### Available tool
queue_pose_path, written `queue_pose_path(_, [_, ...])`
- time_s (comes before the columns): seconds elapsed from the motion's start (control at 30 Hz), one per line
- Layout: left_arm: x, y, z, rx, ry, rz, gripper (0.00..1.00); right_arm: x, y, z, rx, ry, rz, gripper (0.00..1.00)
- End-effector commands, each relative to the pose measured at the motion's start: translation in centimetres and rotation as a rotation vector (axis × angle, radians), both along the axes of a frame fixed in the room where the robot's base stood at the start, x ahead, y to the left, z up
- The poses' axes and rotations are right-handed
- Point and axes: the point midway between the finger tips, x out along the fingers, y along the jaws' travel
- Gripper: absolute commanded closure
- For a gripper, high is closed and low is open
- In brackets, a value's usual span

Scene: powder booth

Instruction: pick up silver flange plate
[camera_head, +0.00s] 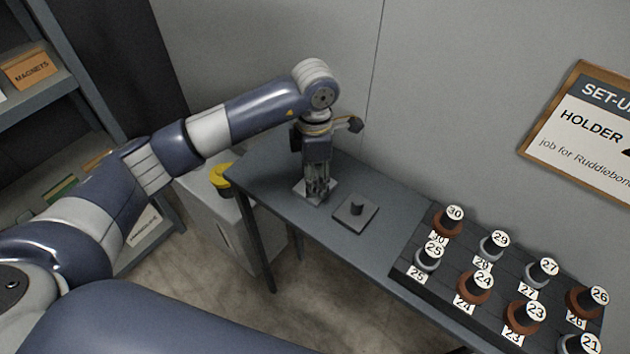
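A light silver square plate (332,187), which looks like the silver flange plate, lies on the narrow grey table near its left end. My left gripper (318,192) points straight down over the middle of this plate. Its fingers hide the plate's centre, and the fingertips are at or just above it. The fingers look close together, but I cannot tell whether they are shut on a part of the plate. My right gripper is not in view.
A darker square plate with an upright black peg (356,211) lies just right of the silver plate. A dark rack (407,262) with several numbered brown and silver pieces fills the table's right part. The wall (440,100) is close behind. Shelves stand left.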

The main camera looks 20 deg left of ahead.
Motion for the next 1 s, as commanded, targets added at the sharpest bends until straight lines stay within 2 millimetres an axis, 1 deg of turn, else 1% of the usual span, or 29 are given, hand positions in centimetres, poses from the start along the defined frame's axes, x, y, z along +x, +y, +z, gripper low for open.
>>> queue_pose_path(0.2, [0.0, 0.0, -0.2, 0.0, 0.0, 0.0, 0.56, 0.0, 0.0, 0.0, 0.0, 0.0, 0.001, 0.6])
queue_pose_path(0.23, [0.0, 0.0, -0.2, 0.0, 0.0, 0.0, 0.58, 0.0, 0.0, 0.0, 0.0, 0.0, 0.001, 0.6])
queue_pose_path(0.27, [0.0, 0.0, -0.2, 0.0, 0.0, 0.0, 0.65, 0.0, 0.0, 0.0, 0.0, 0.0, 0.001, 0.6])
queue_pose_path(0.3, [0.0, 0.0, -0.2, 0.0, 0.0, 0.0, 0.74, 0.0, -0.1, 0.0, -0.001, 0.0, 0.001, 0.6])
queue_pose_path(0.37, [0.0, 0.0, -0.2, 0.0, 0.0, 0.0, 0.87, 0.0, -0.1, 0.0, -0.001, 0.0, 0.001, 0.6])
queue_pose_path(0.4, [0.0, 0.0, -0.2, 0.0, 0.0, 0.0, 0.96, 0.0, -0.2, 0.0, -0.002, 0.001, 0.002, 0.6])
queue_pose_path(0.43, [0.0, 0.0, -0.2, 0.0, 0.0, 0.0, 1.0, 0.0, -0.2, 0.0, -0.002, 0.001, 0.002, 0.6])
queue_pose_path(0.77, [0.1, 0.0, 0.0, -0.001, -0.003, 0.0, 1.0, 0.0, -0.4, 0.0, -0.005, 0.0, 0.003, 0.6])
queue_pose_path(0.87, [0.2, 0.0, 0.8, -0.002, -0.006, 0.0, 1.0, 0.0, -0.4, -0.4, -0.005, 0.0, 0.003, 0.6])
queue_pose_path(0.97, [0.2, 0.0, 2.4, -0.001, -0.009, 0.0, 1.0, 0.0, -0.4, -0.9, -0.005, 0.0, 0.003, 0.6])
queue_pose_path(1.0, [0.2, 0.0, 3.2, -0.002, -0.008, 0.0, 1.0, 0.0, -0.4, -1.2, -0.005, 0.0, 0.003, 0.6])
